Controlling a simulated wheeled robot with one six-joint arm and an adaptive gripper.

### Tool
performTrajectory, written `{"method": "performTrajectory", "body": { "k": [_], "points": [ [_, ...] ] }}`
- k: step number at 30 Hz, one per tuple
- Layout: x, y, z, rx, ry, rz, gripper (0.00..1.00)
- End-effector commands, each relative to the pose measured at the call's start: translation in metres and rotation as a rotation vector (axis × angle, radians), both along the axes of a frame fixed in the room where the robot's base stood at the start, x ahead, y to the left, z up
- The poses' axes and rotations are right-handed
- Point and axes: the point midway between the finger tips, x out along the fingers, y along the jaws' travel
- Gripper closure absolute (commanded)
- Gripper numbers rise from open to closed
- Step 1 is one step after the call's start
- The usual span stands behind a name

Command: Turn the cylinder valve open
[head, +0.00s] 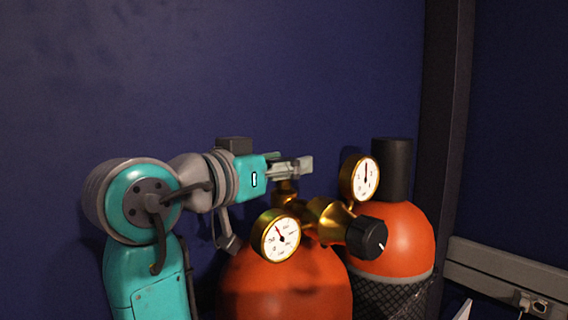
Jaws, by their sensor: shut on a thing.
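My gripper (300,167) is at the top of the brass valve (285,190) on the front orange cylinder (285,285). It reaches in level from the left and is shut on the valve's top, where the fingers hide the handle. A brass regulator (325,217) extends to the right from the valve. It has a dark knob (367,237) and two white-faced gauges, a lower left one (281,236) and an upper right one (364,180).
A second orange cylinder (405,235) with a dark cap (391,168) stands behind on the right, with black mesh around its lower part. A dark blue wall (250,70) is behind. A dark post (446,120) and a grey rail with sockets (500,268) are at right.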

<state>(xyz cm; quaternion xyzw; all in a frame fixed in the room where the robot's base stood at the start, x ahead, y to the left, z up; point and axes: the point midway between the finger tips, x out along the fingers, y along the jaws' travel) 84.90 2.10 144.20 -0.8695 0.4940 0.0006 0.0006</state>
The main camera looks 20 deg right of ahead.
Motion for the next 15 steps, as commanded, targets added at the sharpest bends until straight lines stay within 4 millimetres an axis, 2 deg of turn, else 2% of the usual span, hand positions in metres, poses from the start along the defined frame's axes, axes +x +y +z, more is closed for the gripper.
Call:
{"method": "performTrajectory", "body": {
  "k": [9, 15],
  "points": [
    [-0.0011, -0.0021, -0.0008, 0.003, -0.002, 0.241, 0.8],
    [-0.0007, -0.0016, -0.0005, 0.001, -0.001, 0.341, 0.8]
  ]
}}
